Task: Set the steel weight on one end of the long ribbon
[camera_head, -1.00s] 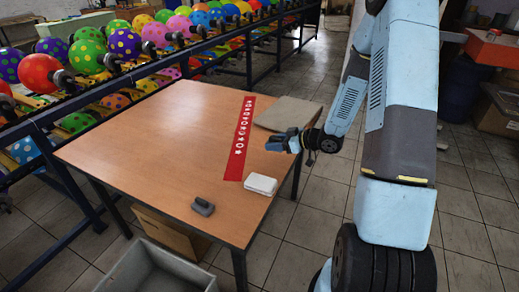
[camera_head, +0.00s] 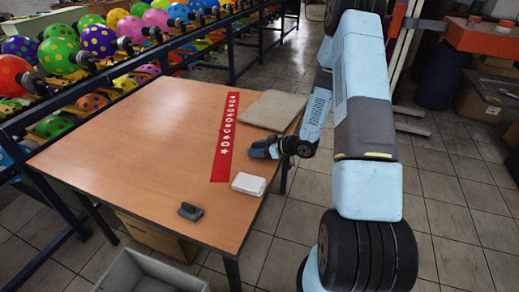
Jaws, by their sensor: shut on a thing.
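The long red ribbon (camera_head: 225,140) with white marks lies flat on the brown table (camera_head: 130,150), near its right side. My gripper (camera_head: 253,149) is just right of the ribbon's nearer half in the picture, reaching in from the right at the table's edge. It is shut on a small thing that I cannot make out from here. I cannot identify the steel weight for certain. A dark grey object (camera_head: 190,211) lies near the table's front edge, apart from the ribbon.
A white box (camera_head: 248,183) lies right of the ribbon's near end. A flat tan piece (camera_head: 273,110) lies right of its far end. A rack of colourful balloons (camera_head: 110,45) stands behind. A grey bin (camera_head: 150,272) is on the floor in front. The table's left is clear.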

